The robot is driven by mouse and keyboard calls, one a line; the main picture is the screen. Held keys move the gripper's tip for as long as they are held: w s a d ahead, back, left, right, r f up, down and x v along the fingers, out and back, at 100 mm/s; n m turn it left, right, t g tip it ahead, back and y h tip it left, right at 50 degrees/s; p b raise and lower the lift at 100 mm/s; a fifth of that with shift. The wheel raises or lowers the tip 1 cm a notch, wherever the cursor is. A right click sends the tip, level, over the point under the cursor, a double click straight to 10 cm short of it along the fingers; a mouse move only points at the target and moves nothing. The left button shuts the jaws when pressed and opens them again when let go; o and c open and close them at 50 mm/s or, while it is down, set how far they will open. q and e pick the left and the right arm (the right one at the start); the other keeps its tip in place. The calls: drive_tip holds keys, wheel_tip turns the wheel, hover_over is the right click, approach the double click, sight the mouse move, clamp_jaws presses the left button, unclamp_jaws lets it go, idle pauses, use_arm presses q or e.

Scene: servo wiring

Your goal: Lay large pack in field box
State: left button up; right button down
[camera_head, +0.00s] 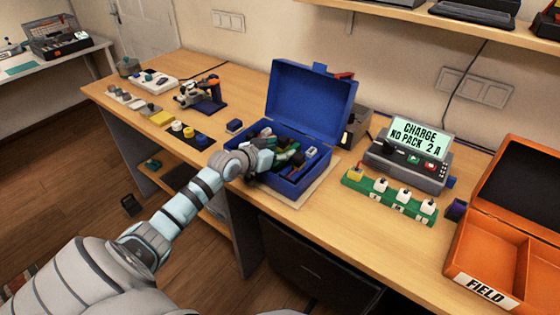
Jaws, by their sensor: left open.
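The field box (482,281) is an orange open case labelled FIELD at the right end of the bench, with empty-looking compartments and its lid up. My left gripper (284,160) is at the open blue box (284,186), its fingers over or inside it among small mixed items. It is open, and its fingertips are partly lost among those items. I cannot tell which thing is the large pack; the blue box's contents are small and partly hidden by my gripper. My right gripper is out of view.
A charger (412,163) reads "CHARGE NO PACK 2 A". A green strip (386,202) with several white-topped pieces lies before it. A dark purple cylinder (456,210) stands beside the field box. The blue lid (308,100) stands up behind its box. Small parts lie on the left bench.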

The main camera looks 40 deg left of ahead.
use_arm(q)
drive_tip(key=shift+w+f, duration=0.35)
drive_tip(key=shift+w, duration=0.4)
drive_tip(key=shift+r, duration=0.1)
clamp_jaws()
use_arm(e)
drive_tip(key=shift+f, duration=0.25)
